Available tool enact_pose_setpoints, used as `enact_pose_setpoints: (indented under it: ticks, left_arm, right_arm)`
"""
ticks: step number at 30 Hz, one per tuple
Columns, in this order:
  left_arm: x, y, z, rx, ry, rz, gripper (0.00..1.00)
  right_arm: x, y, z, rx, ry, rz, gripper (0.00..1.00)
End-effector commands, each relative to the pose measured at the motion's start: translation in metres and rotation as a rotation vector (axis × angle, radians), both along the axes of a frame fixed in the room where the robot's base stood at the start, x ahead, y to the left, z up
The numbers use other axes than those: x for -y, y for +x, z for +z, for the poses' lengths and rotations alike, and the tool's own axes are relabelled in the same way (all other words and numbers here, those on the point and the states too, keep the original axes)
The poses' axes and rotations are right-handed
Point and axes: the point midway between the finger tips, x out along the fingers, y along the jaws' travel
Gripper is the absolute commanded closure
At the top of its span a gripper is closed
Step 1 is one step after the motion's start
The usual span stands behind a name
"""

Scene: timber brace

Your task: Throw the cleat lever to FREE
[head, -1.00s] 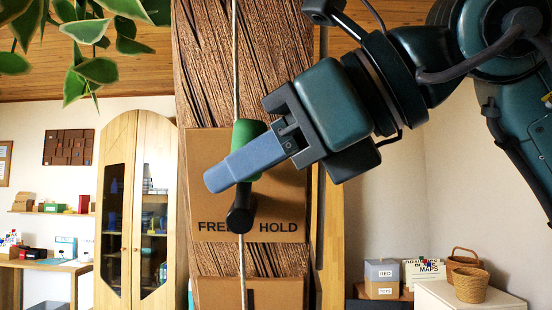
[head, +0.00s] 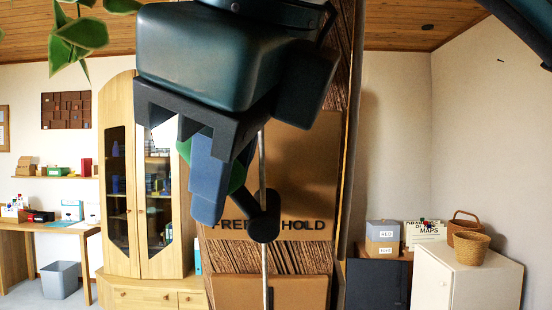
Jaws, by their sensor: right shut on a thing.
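The cleat lever is a black arm on a round black pivot (head: 264,218) with a green handle (head: 238,178). It leans up and left from the pivot, toward the FREE side of the brown plate marked FREE and HOLD (head: 305,180). My right gripper (head: 212,178) is shut on the green handle; its blue-grey fingers cover much of the handle and part of the plate. The plate is on a dark timber post (head: 230,258). My left gripper is not in view.
A pale rope (head: 264,285) runs vertically down past the pivot. Leaves (head: 80,38) hang at the upper left. A glass-door cabinet (head: 150,230) stands behind on the left. A white cabinet with baskets (head: 470,275) is at the right.

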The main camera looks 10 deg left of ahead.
Motion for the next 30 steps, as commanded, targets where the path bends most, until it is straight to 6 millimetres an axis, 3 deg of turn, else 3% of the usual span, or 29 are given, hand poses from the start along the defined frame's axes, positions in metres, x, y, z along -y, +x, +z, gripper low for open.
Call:
enact_pose_setpoints:
  ticks: [17, 18, 21, 30]
  left_arm:
    - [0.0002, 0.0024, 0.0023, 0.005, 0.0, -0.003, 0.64]
    - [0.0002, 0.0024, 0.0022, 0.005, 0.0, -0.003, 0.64]
    - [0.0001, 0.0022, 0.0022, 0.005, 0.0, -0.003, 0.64]
    - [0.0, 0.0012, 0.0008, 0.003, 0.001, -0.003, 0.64]
  right_arm:
    - [-0.0025, -0.0007, 0.001, 0.008, -0.029, -0.001, 1.0]
    - [-0.0025, -0.0007, 0.001, 0.009, -0.029, -0.002, 0.74]
    - [-0.0025, -0.0006, 0.0008, 0.008, -0.029, -0.001, 0.66]
    - [-0.0015, -0.0029, 0.0032, 0.006, -0.029, -0.001, 0.66]
